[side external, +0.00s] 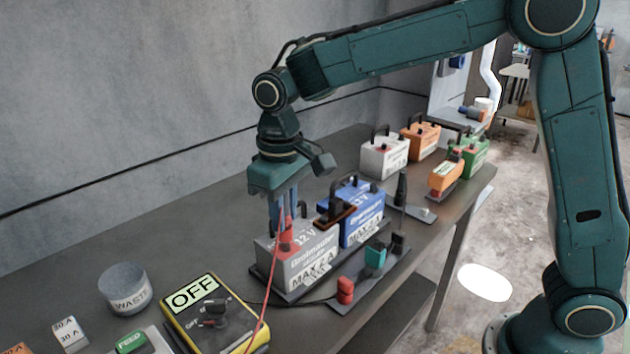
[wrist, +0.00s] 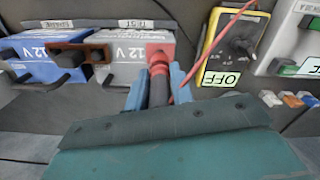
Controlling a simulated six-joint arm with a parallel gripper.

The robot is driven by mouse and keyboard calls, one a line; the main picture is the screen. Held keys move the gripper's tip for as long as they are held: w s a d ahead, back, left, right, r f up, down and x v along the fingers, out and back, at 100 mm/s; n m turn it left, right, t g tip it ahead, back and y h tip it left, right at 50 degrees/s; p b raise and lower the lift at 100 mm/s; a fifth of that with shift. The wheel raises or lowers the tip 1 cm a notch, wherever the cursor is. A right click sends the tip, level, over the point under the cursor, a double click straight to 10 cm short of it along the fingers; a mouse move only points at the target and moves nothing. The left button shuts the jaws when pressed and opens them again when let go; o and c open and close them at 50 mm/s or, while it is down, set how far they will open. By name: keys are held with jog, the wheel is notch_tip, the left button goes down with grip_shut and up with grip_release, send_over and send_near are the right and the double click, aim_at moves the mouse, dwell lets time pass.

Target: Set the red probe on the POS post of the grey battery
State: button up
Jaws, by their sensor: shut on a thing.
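The grey battery (side external: 312,262), marked 12 V, stands on a dark tray beside a blue battery (side external: 360,218). My gripper (side external: 283,216) points down over its left end, shut on the red probe (side external: 286,236). In the wrist view my gripper (wrist: 159,84) has its blue fingers on either side of the red and dark probe (wrist: 158,72). The probe reaches toward the red patch (wrist: 160,50) at one end of the grey battery (wrist: 124,68). The tip and post are hidden, so I cannot tell whether they touch. A red lead runs from the probe.
A yellow meter (side external: 228,335) reading OFF lies front left, near a WASTE tub (side external: 124,290). Red (side external: 345,290) and teal (side external: 375,257) pieces stand on a dark strip before the batteries. More batteries (side external: 385,158) stand behind.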

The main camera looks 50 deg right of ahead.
jog(key=shift+f, duration=1.35)
dwell(0.7)
jog(key=o, duration=1.1)
jog(key=shift+c, duration=0.2)
notch_tip(320, 180, up, 14)
jog(key=shift+f, duration=0.1)
dwell(0.4)
